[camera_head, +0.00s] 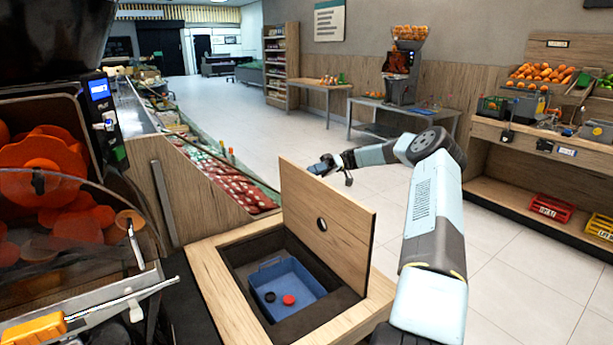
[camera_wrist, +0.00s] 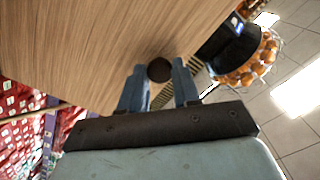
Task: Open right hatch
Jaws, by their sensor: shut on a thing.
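The hatch (camera_head: 345,245) is a light wood panel with a round hole. In the head view it stands nearly upright at the right side of a square opening in the wooden counter (camera_head: 208,285).
Inside the opening is a blue bin (camera_head: 290,278) with a red and a black round piece. A juicer (camera_head: 50,190) stands at the left. A display of red packages (camera_head: 220,180) lies behind the hatch. Open tiled floor (camera_head: 490,250) is at the right, before wooden shelves (camera_head: 530,180).

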